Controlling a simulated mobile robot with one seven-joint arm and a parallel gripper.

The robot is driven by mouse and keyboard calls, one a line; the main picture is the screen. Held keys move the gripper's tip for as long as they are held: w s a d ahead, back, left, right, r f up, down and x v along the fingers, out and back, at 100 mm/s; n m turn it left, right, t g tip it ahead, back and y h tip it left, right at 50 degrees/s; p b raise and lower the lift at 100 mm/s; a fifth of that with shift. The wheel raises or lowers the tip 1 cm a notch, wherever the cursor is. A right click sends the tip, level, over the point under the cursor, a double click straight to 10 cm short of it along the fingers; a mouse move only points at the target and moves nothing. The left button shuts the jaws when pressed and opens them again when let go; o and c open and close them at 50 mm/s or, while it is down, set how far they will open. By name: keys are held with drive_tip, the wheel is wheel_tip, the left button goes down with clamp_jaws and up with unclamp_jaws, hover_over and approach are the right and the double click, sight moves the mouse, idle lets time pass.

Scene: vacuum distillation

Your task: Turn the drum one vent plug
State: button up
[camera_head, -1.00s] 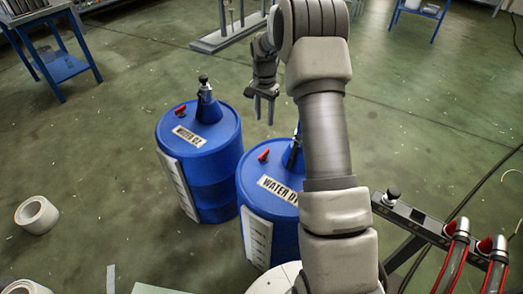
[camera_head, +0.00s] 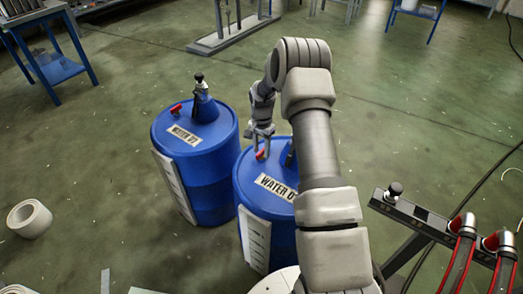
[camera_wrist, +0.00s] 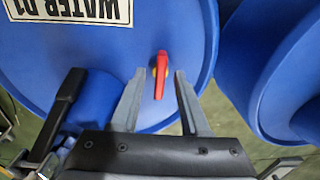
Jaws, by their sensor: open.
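Drum one, a blue barrel labelled WATER 01 (camera_head: 246,212), stands below my arm in the head view, and its top fills much of the wrist view (camera_wrist: 100,50). Its vent plug is a small red handle (camera_wrist: 160,76) near the rim, also seen in the head view (camera_head: 260,155). My gripper (camera_wrist: 159,73) is open and points down at the plug. In the wrist view the plug lies between the two grey fingertips, with a gap on either side. I cannot tell whether the fingertips are level with it. My arm hides part of the drum top in the head view.
A second blue drum (camera_head: 195,180), with its own red plug (camera_head: 176,109), stands close on the left. A dark-handled fitting (camera_wrist: 62,105) rises beside my gripper. A rail with red hoses (camera_head: 430,222) is at the right.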

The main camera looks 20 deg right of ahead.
clamp_jaws()
drive_tip(key=shift+n, duration=0.4)
drive_tip(key=n, duration=1.6)
drive_tip(key=shift+p, duration=0.35)
drive_tip(key=n, duration=0.7)
drive_tip(key=shift+p, duration=0.3)
